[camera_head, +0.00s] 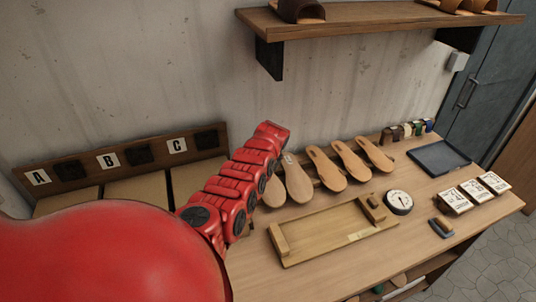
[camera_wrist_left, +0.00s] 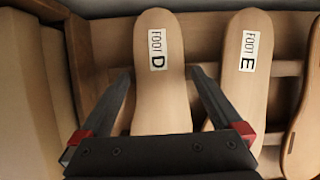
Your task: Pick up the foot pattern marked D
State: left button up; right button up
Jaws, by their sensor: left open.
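The foot pattern marked D (camera_wrist_left: 158,105) is a tan wooden sole with a white label reading FOOT D, standing in a slatted rack. My left gripper (camera_wrist_left: 160,71) is open, with one finger on each side of that pattern. I cannot tell whether the fingers touch it. The pattern marked E (camera_wrist_left: 247,85) stands just to its right, close to my right-hand finger. In the head view, my red left arm hides my gripper and part of the leftmost pattern (camera_head: 274,194). My right gripper is not in view.
More foot patterns (camera_head: 326,170) stand in the row to the right. A wooden tray-like fixture (camera_head: 330,232) lies in front on the workbench (camera_head: 300,285), with a round dial (camera_head: 399,201) beside it. Bins marked A, B and C (camera_head: 110,160) are at left. A shelf (camera_head: 370,23) hangs above.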

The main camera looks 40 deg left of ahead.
pick_arm(q)
jog(key=shift+c, duration=0.3)
jog(key=c, duration=1.2)
jog(key=shift+r, duration=0.1)
